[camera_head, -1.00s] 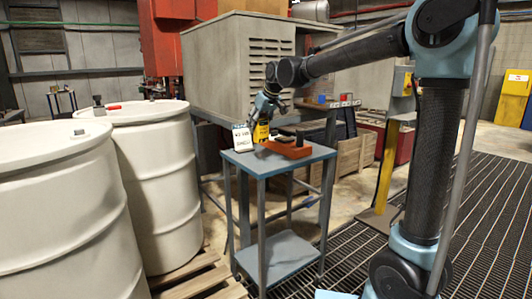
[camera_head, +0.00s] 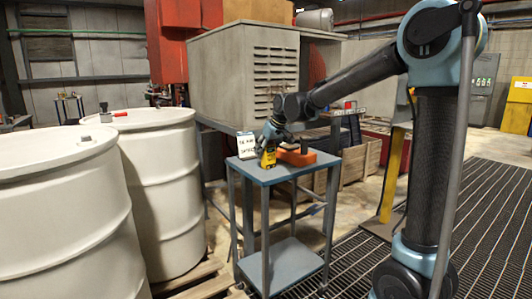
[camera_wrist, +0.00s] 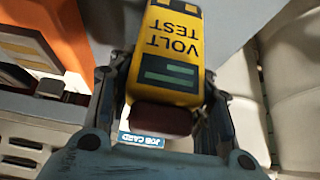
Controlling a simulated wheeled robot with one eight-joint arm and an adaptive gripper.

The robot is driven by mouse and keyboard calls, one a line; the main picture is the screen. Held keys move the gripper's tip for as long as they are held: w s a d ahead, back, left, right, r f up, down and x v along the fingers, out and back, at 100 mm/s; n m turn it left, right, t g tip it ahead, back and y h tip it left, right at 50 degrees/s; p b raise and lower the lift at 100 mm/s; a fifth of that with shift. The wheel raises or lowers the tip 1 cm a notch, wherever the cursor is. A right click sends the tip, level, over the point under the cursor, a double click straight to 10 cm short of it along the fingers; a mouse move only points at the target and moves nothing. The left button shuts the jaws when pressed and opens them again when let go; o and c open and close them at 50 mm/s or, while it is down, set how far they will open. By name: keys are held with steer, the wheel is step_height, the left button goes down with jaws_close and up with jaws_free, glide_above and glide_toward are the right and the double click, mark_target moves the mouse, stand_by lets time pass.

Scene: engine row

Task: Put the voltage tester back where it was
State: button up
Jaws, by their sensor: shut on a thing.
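The voltage tester (camera_wrist: 172,55) is yellow and black, with "VOLT TEST" printed on it. In the wrist view it sits between the two fingers of my gripper (camera_wrist: 168,110), which is shut on it. In the head view the tester (camera_head: 268,159) is upright at the front of the small blue-grey table (camera_head: 262,174), below my gripper (camera_head: 270,140). I cannot tell whether its base touches the tabletop.
A white card (camera_head: 247,146) stands on the table just left of the tester. An orange-red tray (camera_head: 300,158) with dark items lies to the right. White drums (camera_head: 160,190) stand at the left. A grey louvred cabinet (camera_head: 245,75) is behind.

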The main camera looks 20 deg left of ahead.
steer(key=o, duration=1.3)
steer(key=v, duration=1.2)
steer(key=s+d+f+m+h, duration=0.1)
steer(key=s+d+f, duration=0.2)
steer(key=d, duration=0.6)
steer(key=s+d+f+m+h, duration=0.1)
steer(key=s+d+f+m, duration=0.15)
steer(key=d, duration=0.55)
steer(key=s+d+f+m+h, duration=0.1)
steer(key=s+d+f, duration=0.3)
steer(key=d, duration=0.5)
steer(key=s+d+f+m, duration=0.1)
steer(key=s+d+f, duration=0.4)
steer(key=s+f, duration=0.1)
steer(key=s+d+f+m+g+h, duration=0.1)
steer(key=s+d+f+m, duration=0.1)
steer(key=s+d+f, duration=0.3)
steer(key=s+d+f+m+g+h, duration=0.1)
steer(key=s+d+f+m, duration=0.1)
steer(key=s+d+f, duration=0.3)
steer(key=shift+s+d+f, duration=0.2)
steer(key=shift+s+f, duration=0.25)
steer(key=shift+s, duration=0.25)
steer(key=shift+s+d+f, duration=0.2)
steer(key=shift+s+f, duration=0.25)
steer(key=shift+s, duration=0.25)
